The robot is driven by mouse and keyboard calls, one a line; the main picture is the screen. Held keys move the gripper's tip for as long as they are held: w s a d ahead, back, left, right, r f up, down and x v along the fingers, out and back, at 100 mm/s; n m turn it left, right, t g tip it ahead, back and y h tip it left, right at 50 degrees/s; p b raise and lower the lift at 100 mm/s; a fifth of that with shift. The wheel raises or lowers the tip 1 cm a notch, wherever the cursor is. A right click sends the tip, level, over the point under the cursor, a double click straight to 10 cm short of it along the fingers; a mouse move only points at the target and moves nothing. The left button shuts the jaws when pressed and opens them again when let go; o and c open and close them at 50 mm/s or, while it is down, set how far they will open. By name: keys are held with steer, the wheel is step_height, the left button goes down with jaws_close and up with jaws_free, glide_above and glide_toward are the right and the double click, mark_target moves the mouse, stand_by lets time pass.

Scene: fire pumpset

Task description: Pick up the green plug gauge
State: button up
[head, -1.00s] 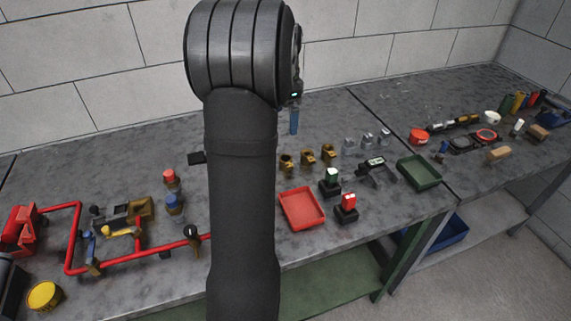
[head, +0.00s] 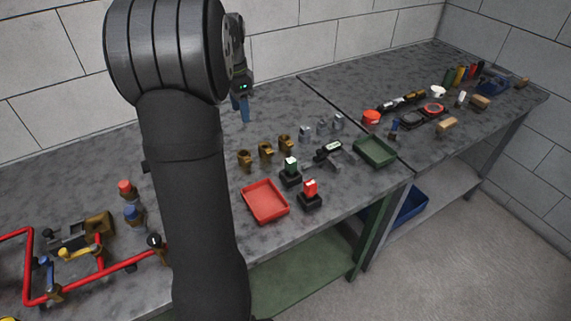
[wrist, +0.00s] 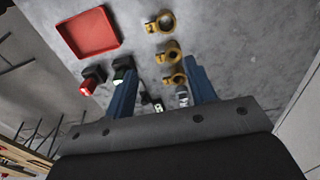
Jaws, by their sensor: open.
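The green plug gauge (head: 290,166) stands upright in a dark base on the bench, between the red tray and the grey caliper-like tool. In the wrist view it shows as a dark and white piece (wrist: 122,72) just left of my left finger, partly hidden by it. A red plug gauge (head: 310,189) stands in front of it, also in a dark base; it also shows in the wrist view (wrist: 90,82). My gripper (head: 241,108) is open and empty, above the bench behind the brass fittings. Its two blue fingers (wrist: 160,92) point down.
A red tray (head: 247,207) and a green tray (head: 361,160) flank the gauges.

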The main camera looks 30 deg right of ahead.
steer(key=s+d+r+h, duration=0.2)
steer(key=s+d+h, duration=0.15)
steer(key=s, duration=0.85)
glide_toward(290, 160)
steer(key=shift+h, duration=0.25)
steer(key=x, duration=0.5)
steer(key=shift+w+d+f, duration=0.15)
steer(key=shift+d+f, duration=0.15)
steer(key=shift+d, duration=0.05)
steer(key=shift+s+a+x, duration=0.1)
steer(key=shift+a+x, duration=0.05)
steer(key=shift+x, duration=0.7)
steer(key=shift+s+a+x, duration=0.1)
steer(key=shift+a+x, duration=0.05)
steer(key=shift+x, duration=0.75)
steer(key=shift+s+a+x, duration=0.1)
steer(key=shift+a+x, duration=0.05)
steer(key=shift+x, duration=0.7)
steer(key=shift+f, duration=0.2)
steer(key=shift+c, duration=0.4)
steer(key=shift+w, duration=0.1)
jaws_close()
